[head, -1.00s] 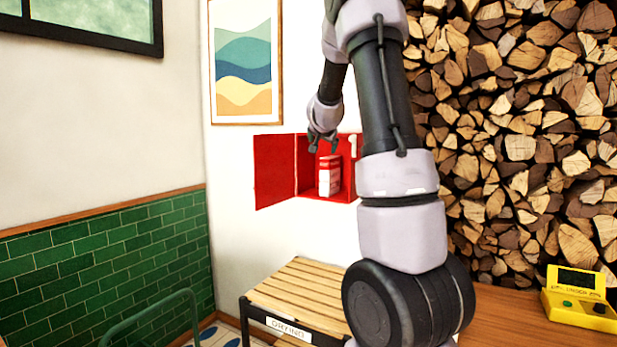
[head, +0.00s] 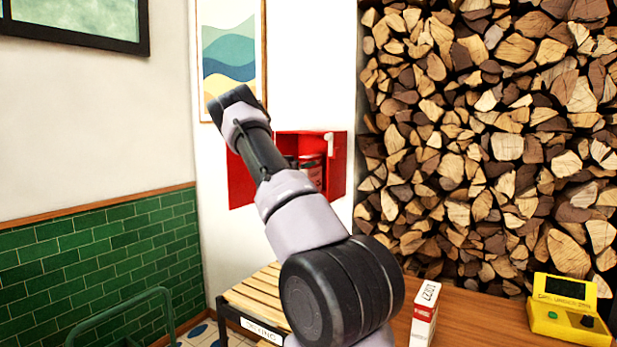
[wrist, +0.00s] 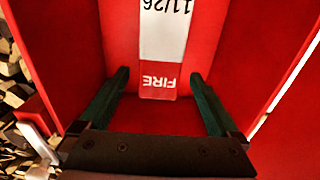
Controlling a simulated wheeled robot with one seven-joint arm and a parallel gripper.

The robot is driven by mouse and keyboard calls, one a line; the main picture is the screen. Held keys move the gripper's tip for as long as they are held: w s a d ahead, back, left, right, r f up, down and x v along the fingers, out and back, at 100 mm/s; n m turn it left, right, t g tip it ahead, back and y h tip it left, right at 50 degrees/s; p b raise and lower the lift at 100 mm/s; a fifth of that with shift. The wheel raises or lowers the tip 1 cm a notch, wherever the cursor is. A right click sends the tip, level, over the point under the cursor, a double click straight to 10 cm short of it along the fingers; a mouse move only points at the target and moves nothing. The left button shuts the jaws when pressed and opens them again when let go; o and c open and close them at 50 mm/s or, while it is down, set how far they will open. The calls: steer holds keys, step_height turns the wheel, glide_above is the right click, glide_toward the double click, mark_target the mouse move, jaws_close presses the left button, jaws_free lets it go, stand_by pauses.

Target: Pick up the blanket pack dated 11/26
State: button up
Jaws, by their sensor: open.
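The blanket pack dated 11/26 (wrist: 165,35) is red and white, with its date and the word FIRE upside down in the wrist view. It is inside the open red wall cabinet (head: 338,165). In the head view the pack (head: 315,172) shows only partly, behind my arm. My gripper (wrist: 160,76) is open and empty, with its two dark green fingers apart. The near end of the pack appears between and beyond the fingertips; I see no contact.
Another red and white box (head: 424,312) stands on the wooden counter (head: 465,325), its small number hard to read. A yellow device (head: 567,310) is at the counter's right. A slatted rack (head: 255,300) stands below the cabinet. Stacked logs (head: 490,150) fill the right.

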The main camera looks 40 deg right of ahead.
steer(key=x, duration=0.6)
steer(key=shift+w+d+r, duration=0.15)
steer(key=shift+d+r, duration=0.05)
steer(key=shift+d, duration=0.15)
steer(key=shift+r, duration=0.1)
jaws_close()
